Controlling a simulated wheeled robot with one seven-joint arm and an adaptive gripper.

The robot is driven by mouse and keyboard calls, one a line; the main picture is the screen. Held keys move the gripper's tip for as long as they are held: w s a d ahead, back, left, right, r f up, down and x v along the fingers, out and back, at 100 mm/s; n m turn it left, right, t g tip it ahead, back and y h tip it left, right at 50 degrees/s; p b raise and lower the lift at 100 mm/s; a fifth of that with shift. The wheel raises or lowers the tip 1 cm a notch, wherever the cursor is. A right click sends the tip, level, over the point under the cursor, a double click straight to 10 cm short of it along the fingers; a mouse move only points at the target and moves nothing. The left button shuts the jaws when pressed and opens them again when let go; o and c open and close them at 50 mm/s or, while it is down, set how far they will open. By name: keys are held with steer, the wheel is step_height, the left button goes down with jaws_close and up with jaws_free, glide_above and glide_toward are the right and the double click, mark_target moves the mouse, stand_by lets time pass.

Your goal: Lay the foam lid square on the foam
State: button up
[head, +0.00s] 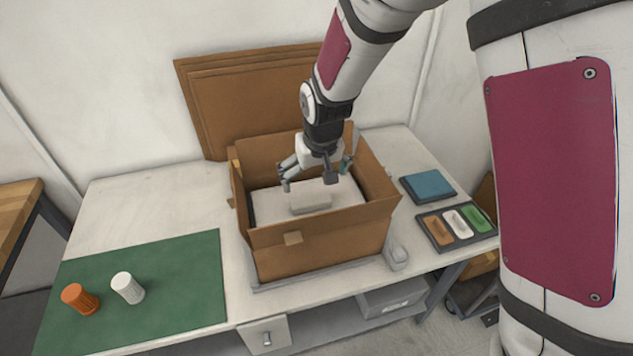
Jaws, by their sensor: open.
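An open brown cardboard box (320,252) stands on the bench. Inside it lies a flat whitish slab (268,205), which looks like the foam lid. A raised pale grey block (310,199) sits on the slab near its middle. A dark strip shows along the slab's left edge, and I cannot tell whether the slab sits square. The foam beneath is hidden by the slab and box walls. My gripper (316,176) is over the box, fingers spread and open, just above and behind the block. It appears to hold nothing.
At right are a blue pad (428,186) and a dark tray (438,244) with coloured pieces. Flattened cardboard (250,95) leans behind the box, whose walls surround the gripper.

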steer(key=shift+r, duration=0.25)
steer(key=s+d+r+m+t, duration=0.1)
steer(key=s+d+r, duration=0.45)
steer(key=r, duration=0.25)
steer(key=s+d+r+m, duration=0.1)
steer(key=s+d+r, duration=0.4)
steer(key=r, duration=0.4)
steer(key=s+d+r, duration=0.2)
steer(key=s+d, duration=0.2)
steer(key=s, duration=0.3)
steer(key=s+d+r+m+t+h, duration=0.1)
steer(key=s+d+r, duration=0.2)
steer(key=s, duration=0.5)
steer(key=shift+s+d+r, duration=0.25)
steer(key=shift+d, duration=0.5)
